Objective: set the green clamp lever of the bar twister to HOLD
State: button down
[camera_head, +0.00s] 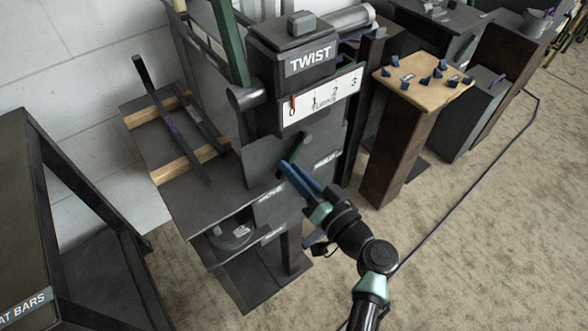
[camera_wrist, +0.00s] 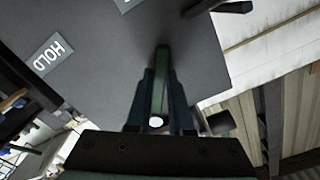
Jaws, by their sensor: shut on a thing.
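The bar twister (camera_head: 262,160) is a dark machine with a TWIST sign. Its green clamp lever (camera_head: 296,150) is short and sits on the front face, slanting down to the left. My gripper (camera_head: 288,165) has its blue fingers around this lever. In the wrist view the green lever (camera_wrist: 160,75) runs between the two fingers (camera_wrist: 160,105), which are shut on it. The HOLD label (camera_wrist: 55,52) lies on the grey plate to the left of the lever there, apart from it. The fingers partly hide the lever in the head view.
A turns scale (camera_head: 322,98) with a red pointer near 0 sits above the lever. A longer green bar (camera_head: 230,45) rises at the upper left. A wood-topped stand (camera_head: 425,78) with small dark pieces is to the right. Open floor (camera_head: 480,230) lies at the lower right.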

jog(key=shift+f+b, duration=0.2)
jog(key=shift+b, duration=0.3)
dwell(0.3)
jog(key=w+d+n+b, duration=0.1)
jog(key=n+b, duration=0.2)
jog(key=b, duration=0.4)
jog(key=w+d+f+n+b, duration=0.1)
jog(key=d+n+b, duration=0.1)
jog(key=b, duration=0.5)
jog(key=w+d+n+b, duration=0.1)
jog(key=n+b, duration=0.3)
jog(key=b, duration=0.3)
jog(key=shift+d+f, duration=0.2)
jog(key=shift+f, duration=0.2)
jog(key=b, duration=0.1)
jog(key=n+b, duration=0.1)
jog(key=b, duration=0.1)
jog(key=shift+w+d+r+n, duration=0.2)
jog(key=shift+w+d+n, duration=0.1)
jog(key=shift+w+d, duration=0.1)
jog(key=n+b, duration=0.1)
jog(key=d+n+b, duration=0.1)
jog(key=b, duration=0.1)
jog(key=shift+w+r, duration=0.25)
jog(key=shift+r, duration=0.15)
jog(key=shift+w+d+r+n+b, duration=0.25)
jog(key=shift+r+n+b, duration=0.2)
jog(key=shift+n+b, duration=0.35)
jog(key=shift+r, duration=0.1)
